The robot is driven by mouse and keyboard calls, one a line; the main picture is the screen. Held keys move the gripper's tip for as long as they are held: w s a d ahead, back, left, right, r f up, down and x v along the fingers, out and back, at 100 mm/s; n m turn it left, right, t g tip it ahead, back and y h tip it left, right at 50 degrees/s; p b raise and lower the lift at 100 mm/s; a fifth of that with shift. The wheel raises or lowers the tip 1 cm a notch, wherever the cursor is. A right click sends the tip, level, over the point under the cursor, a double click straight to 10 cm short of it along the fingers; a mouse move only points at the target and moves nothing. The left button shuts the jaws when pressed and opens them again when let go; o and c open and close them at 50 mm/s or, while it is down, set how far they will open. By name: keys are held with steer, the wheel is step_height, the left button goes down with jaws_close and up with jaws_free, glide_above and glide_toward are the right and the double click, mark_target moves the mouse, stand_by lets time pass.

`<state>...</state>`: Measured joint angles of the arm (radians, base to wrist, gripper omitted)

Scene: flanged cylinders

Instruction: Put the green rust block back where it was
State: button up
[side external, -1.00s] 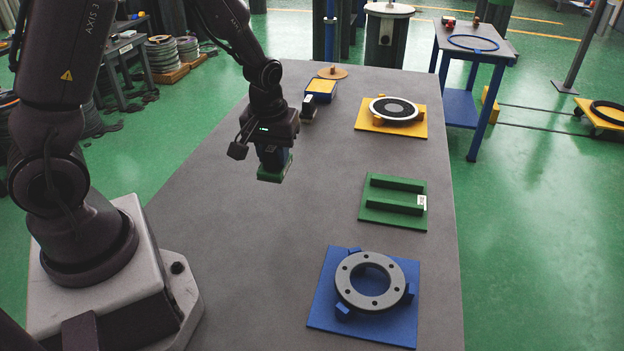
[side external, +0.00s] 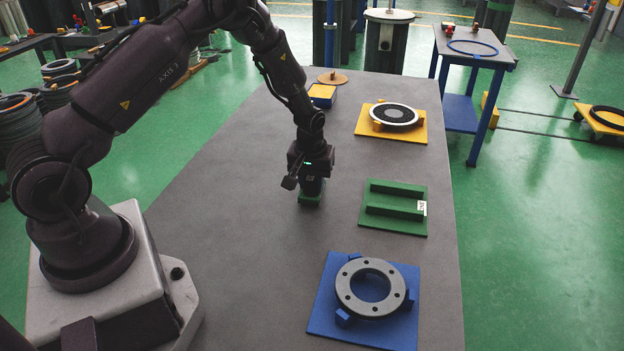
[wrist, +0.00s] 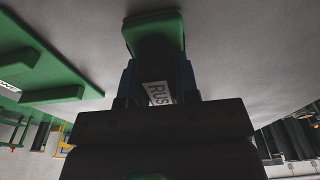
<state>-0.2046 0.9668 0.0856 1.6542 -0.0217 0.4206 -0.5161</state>
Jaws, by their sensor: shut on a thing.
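The green rust block (side external: 310,199) is in my gripper (side external: 311,188), just left of the green fixture in the side view. It hangs low, at or just above the grey table; I cannot tell if it touches. In the wrist view the block (wrist: 154,22) shows a green end and a white label reading "RUS", between the two fingers of my gripper (wrist: 158,82). The green fixture (side external: 393,222) is a flat plate with two parallel raised rails and a small white label at its right. Its channel is empty. It also shows at the left of the wrist view (wrist: 45,62).
A blue plate (side external: 325,318) with a grey flanged ring (side external: 349,304) lies in front. A yellow plate (side external: 416,136) with a dark and white disc (side external: 396,114) lies behind. A yellow-topped blue block (side external: 322,93) stands at the back. The table's left middle is clear.

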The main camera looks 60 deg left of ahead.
steer(key=shift+f, duration=0.15)
steer(key=o, duration=0.9)
step_height(320, 180, up, 12)
steer(key=d, duration=0.1)
step_height(320, 180, up, 10)
steer(key=r+m+t, duration=0.1)
steer(key=m, duration=0.1)
glide_above(311, 178)
steer(key=s+d, duration=0.4)
steer(key=s+d+r+m+t, duration=0.1)
steer(key=s+d+r+m, duration=0.1)
steer(key=s, duration=0.4)
steer(key=s+d+r+m+t, duration=0.1)
steer(key=s+d+r+m, duration=0.1)
steer(key=s, duration=0.4)
steer(key=s+d+r+m+t+h, duration=0.1)
steer(key=s+d+r+m, duration=0.2)
steer(key=s+r, duration=0.3)
steer(key=shift+s+d+t, duration=0.3)
steer(key=shift+s+d, duration=0.15)
steer(key=shift+r, duration=0.1)
